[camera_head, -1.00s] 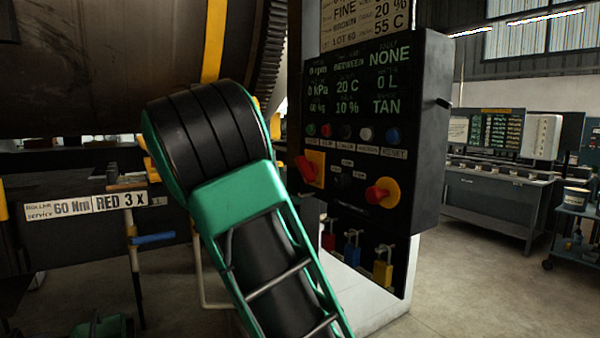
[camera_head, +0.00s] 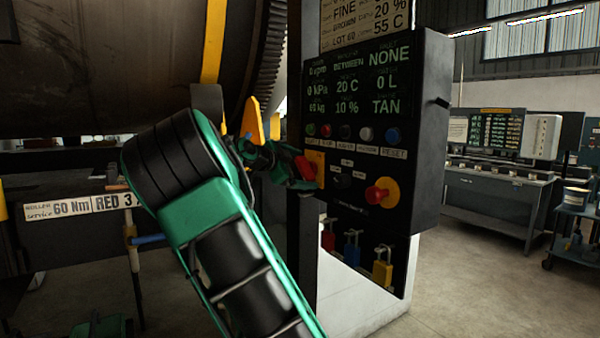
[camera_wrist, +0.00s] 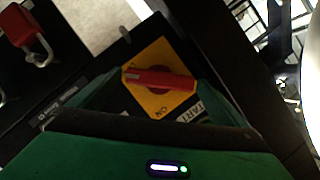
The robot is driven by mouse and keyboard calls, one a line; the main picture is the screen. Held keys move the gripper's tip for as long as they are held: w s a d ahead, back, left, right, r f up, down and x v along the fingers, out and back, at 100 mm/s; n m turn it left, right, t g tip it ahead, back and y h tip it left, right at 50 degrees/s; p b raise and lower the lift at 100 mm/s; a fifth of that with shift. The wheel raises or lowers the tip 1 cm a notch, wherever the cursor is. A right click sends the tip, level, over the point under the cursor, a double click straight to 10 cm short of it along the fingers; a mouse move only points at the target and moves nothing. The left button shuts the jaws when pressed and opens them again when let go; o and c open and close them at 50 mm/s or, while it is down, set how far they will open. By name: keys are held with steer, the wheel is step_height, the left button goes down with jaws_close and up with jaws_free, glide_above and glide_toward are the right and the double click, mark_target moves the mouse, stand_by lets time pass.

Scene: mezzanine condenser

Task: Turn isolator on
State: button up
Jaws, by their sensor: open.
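The isolator is a red handle on a yellow plate (camera_head: 318,160) at the left of the black control panel (camera_head: 345,215). In the wrist view the red handle (camera_wrist: 158,79) lies nearly level across the picture, with an ON mark on the plate below it. My gripper (camera_head: 296,178) is at the isolator in the head view and partly covers it. In the wrist view my gripper (camera_wrist: 160,92) is open, its fingers to either side of the handle. I cannot tell whether they touch it.
A red knob on a yellow disc (camera_head: 381,192) sits right of the isolator. Red, blue and yellow padlocks (camera_head: 382,272) hang below. A row of buttons (camera_head: 352,134) runs above. The large drum (camera_head: 110,70) stands at the left.

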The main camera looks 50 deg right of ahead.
steer(key=shift+d+f, duration=0.1)
steer(key=shift+d, duration=0.25)
steer(key=shift+c, duration=0.6)
steer(key=c, duration=0.9)
